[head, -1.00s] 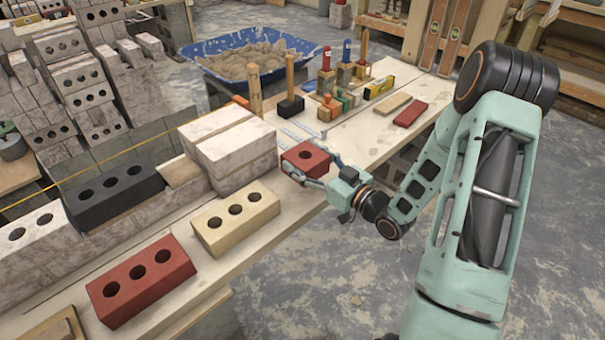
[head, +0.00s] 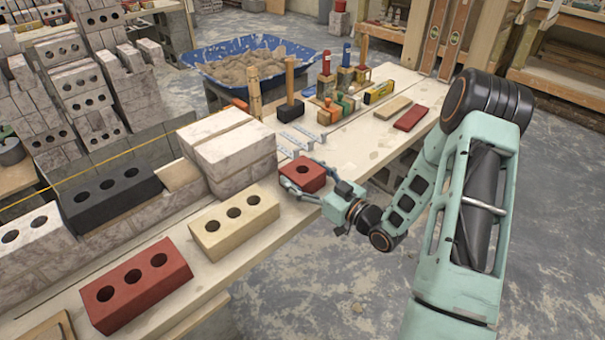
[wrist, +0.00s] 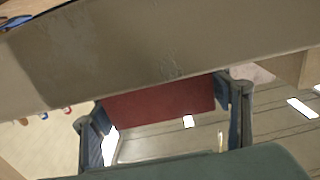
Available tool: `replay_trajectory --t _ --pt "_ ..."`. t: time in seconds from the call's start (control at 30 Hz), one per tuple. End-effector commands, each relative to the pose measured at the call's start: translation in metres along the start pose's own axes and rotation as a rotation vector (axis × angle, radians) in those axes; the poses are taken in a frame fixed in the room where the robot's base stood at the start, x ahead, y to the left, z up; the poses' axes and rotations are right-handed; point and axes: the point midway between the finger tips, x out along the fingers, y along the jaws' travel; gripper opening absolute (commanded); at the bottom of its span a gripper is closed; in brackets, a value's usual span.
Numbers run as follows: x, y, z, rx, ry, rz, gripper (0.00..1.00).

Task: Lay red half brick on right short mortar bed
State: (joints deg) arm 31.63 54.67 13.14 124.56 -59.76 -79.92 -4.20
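The red half brick (head: 303,173) has one hole in its top. My gripper (head: 303,178) is shut on it, with fingers on opposite sides, just right of the white block stack. In the wrist view the red half brick (wrist: 160,108) shows between the two fingers (wrist: 165,125). I cannot tell from the head view how high it is above the bench. A short tan mortar bed (head: 179,173) lies on the wall between the black three-hole brick (head: 110,197) and the white block stack (head: 230,152). No other short bed can be made out clearly.
A yellow brick (head: 235,221) and a full red brick (head: 137,285) lie along the bench front. A taut yellow line (head: 95,165) runs above the wall. Mallets, tools and a blue mortar tub (head: 250,68) are behind. A large pale surface (wrist: 160,55) crosses the wrist view.

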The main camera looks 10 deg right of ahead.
Motion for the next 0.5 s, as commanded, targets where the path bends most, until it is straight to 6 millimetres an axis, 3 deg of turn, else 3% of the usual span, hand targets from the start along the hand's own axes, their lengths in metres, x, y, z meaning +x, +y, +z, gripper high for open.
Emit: replay_trajectory --t 0.1,0.5 --pt "-0.0001 -0.0001 -0.0004 0.000 0.000 0.000 0.84" --pt "-0.0040 0.0007 -0.0042 0.001 -0.001 0.002 0.84"
